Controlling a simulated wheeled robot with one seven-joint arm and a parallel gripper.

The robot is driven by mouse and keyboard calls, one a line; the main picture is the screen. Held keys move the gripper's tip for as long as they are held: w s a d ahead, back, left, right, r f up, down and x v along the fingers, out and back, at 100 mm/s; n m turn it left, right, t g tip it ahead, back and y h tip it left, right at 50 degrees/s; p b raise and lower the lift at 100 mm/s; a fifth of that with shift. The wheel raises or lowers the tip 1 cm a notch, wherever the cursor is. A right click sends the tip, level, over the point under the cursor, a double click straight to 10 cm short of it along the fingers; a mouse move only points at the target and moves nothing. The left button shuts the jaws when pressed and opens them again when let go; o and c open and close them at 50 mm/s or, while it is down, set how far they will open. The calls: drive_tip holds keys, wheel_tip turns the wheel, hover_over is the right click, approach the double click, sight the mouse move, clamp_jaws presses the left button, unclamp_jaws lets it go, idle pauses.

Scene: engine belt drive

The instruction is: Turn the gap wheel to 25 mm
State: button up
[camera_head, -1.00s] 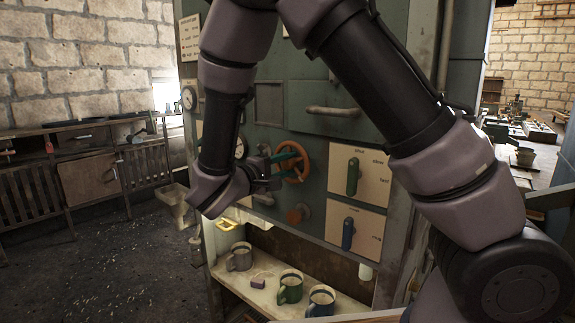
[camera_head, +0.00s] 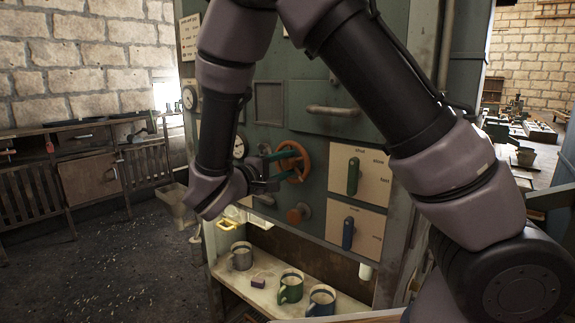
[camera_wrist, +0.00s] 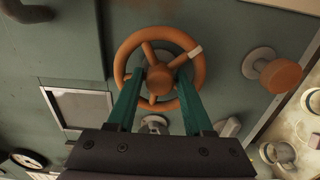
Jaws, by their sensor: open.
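The orange gap wheel (camera_head: 306,160) is mounted on the green machine panel. It fills the upper middle of the wrist view (camera_wrist: 158,33), with spokes, a round hub and a pale mark on its upper right rim. My gripper (camera_head: 288,165) is at the wheel, with its green fingers spread. In the wrist view the fingertips (camera_wrist: 162,75) stand either side of the hub, over the inside of the rim. I cannot tell whether they touch the spokes. Nothing is clamped between them.
An orange-brown knob (camera_head: 299,213) sits just below the wheel. A green handle (camera_head: 353,176) and a blue handle (camera_head: 348,233) are on pale plates to the right. Several mugs, including a green one (camera_head: 290,288), stand on the shelf (camera_head: 245,290) below.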

drive_tip(key=v, duration=1)
drive_tip(key=shift+s+a, duration=0.1)
drive_tip(key=shift+s, duration=0.05)
